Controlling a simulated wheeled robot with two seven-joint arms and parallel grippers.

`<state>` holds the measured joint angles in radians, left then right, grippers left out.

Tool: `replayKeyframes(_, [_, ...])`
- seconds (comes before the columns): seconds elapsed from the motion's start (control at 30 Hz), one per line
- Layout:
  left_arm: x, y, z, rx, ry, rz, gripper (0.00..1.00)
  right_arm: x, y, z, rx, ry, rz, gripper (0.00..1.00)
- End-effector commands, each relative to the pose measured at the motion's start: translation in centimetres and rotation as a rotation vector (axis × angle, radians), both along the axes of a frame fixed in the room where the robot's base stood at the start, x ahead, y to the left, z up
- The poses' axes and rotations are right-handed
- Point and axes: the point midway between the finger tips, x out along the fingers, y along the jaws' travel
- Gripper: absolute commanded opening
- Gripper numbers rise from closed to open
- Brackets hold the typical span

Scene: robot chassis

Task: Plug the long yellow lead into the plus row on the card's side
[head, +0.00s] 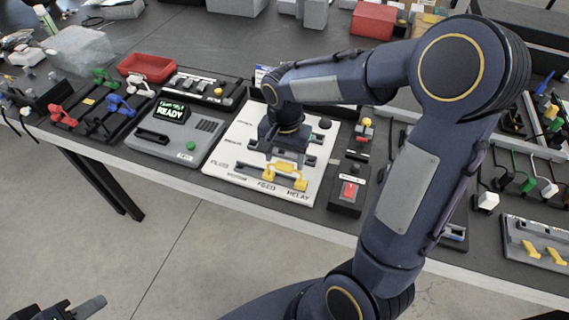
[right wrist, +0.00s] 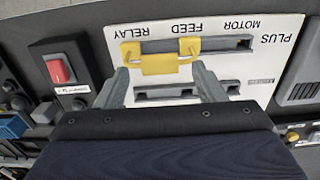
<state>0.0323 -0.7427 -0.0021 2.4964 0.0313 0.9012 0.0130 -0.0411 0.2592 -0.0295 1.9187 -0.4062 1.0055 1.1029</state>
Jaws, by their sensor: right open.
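A yellow lead (head: 285,176) lies on the white card (head: 240,150), across the FEED and RELAY end of its front row; the PLUS label is at the row's other end. In the right wrist view, the yellow lead (right wrist: 160,62) has a wide body and two raised ends at the dark slot. My right gripper (right wrist: 160,68) is open, with one finger near each side of the lead; I cannot tell whether they touch it. In the head view, the right gripper (head: 286,152) is over the card. My left gripper (head: 78,308) is at the bottom left corner, away from the table, partly cut off.
A switch box with a red rocker (head: 350,190) stands right of the card, and a grey READY unit (head: 178,132) stands left. A tray with yellow pieces (head: 535,245) lies at the far right. My right arm hides part of the table. Colored leads hang at the right.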

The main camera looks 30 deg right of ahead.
Motion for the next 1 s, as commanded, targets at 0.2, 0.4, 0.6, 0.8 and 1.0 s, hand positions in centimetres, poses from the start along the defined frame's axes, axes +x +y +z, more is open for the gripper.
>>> replayKeyframes(0.2, [0.0,0.0,0.2,0.0,0.0,0.0,0.36,0.0,0.0,3.1,0.001,-0.002,0.002,0.63])
replayKeyframes(0.4, [0.0,0.0,0.2,0.0,0.0,0.0,0.36,0.0,0.0,3.8,0.001,0.001,0.002,0.63])
replayKeyframes(0.6, [0.0,0.0,0.2,0.0,0.0,0.0,0.36,0.0,0.0,3.7,0.001,0.001,0.002,0.63])
replayKeyframes(0.8, [0.0,0.0,0.2,0.0,0.0,0.0,0.36,-0.1,0.0,3.7,0.001,0.001,0.002,0.63])
replayKeyframes(1.0, [0.0,0.0,0.2,0.0,0.0,0.0,0.36,-2.1,-0.1,5.1,0.043,-0.046,0.066,0.63])
